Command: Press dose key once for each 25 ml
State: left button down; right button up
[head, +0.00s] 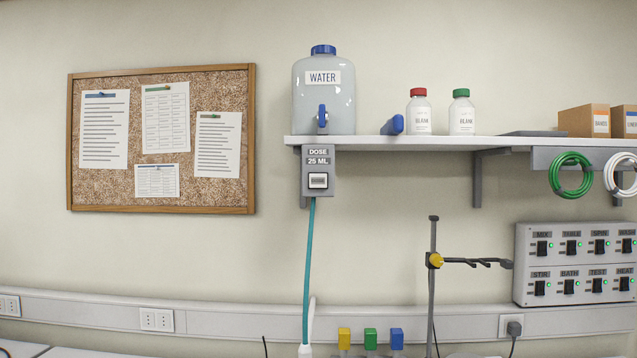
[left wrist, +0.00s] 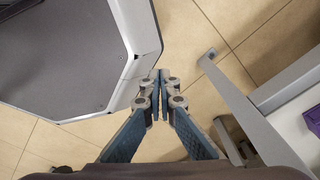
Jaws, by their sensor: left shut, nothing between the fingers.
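The dose unit (head: 318,170) is a grey box labelled "DOSE 25 ML", fixed under the left end of the wall shelf. My left gripper (left wrist: 162,75) shows in the left wrist view, shut and empty above a tiled floor, with no dose key in that view. Neither gripper shows in the head view.
The shelf (head: 420,142) holds a red-capped bottle (head: 419,112), a green-capped bottle (head: 461,112) and boxes at right. A switch panel (head: 574,265) and a clamp stand (head: 433,290) stand below.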

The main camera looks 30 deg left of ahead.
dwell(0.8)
